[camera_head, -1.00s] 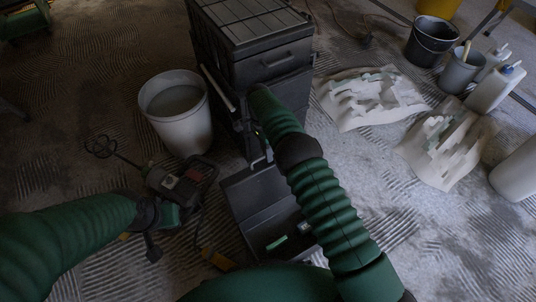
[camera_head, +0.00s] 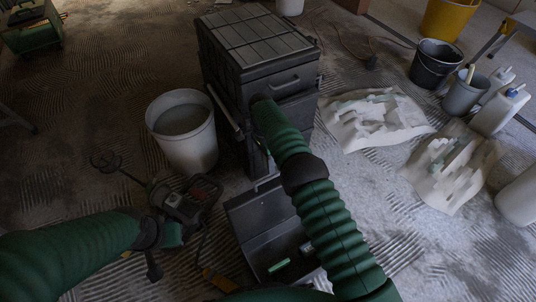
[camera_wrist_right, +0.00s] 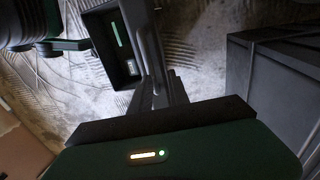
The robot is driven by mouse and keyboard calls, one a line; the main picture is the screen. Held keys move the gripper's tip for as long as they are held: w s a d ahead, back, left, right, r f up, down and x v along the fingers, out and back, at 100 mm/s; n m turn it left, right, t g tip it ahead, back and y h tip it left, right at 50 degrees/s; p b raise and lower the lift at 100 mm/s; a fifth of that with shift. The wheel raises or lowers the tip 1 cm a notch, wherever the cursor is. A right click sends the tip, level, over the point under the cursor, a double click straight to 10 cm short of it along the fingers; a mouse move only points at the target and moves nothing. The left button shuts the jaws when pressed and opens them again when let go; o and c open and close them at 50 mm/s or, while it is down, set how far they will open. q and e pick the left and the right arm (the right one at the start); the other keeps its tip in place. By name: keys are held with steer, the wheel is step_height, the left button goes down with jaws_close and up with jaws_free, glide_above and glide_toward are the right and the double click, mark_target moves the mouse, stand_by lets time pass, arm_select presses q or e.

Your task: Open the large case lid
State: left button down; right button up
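The large case (camera_head: 258,45) is a tall dark stacked box with a ribbed lid, standing at the top middle of the head view. Its lid lies flat and shut. A grey handle (camera_head: 284,82) shows on its front. My right arm reaches up to the case's front left; its gripper (camera_head: 262,145) is mostly hidden by the arm. In the right wrist view, dark fingers (camera_wrist_right: 158,85) show with the case (camera_wrist_right: 280,85) to their right, apart from it; their opening is unclear. My left gripper (camera_head: 165,235) is low left, by a mixer drill (camera_head: 185,200); its fingers are unclear.
An open dark toolbox (camera_head: 250,220) with a green item inside lies below the case. A white bucket (camera_head: 190,150) stands left of the case. Plaster-covered sheets (camera_head: 372,118), a black bucket (camera_head: 435,65) and white bottles (camera_head: 500,108) are at right.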

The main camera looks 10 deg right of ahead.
step_height(320, 180, up, 7)
steer(key=p, duration=0.2)
steer(key=shift+w+a+p, duration=0.2)
steer(key=shift+w+p, duration=0.1)
steer(key=shift+w, duration=0.15)
